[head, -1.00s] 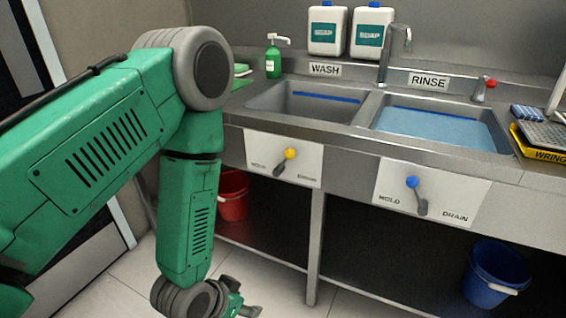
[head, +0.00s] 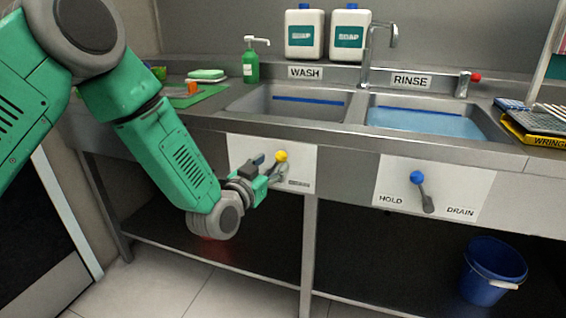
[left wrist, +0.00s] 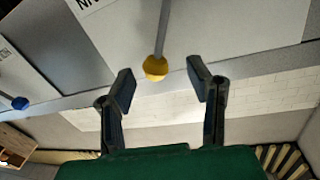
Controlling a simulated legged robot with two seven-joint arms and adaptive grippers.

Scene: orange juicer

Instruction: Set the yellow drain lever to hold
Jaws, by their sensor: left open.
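The yellow drain lever (head: 281,156) is on a white plate (head: 302,158) on the sink front, below the WASH basin. Its yellow ball knob is up, with the stem leaning slightly right. The plate's left label is hidden behind my gripper and the right one is too small to read. My left gripper (head: 264,169) is open and empty, close in front of the plate, just left of and below the knob. In the left wrist view the yellow knob (left wrist: 155,67) lies just beyond the gap between the open fingertips (left wrist: 161,85), with no contact visible.
The blue lever (head: 417,178) is on the plate to the right, labelled HOLD and DRAIN. The steel counter edge (head: 350,140) runs above both plates. A blue bucket (head: 493,272) stands under the sink at right. The space before the blue lever is clear.

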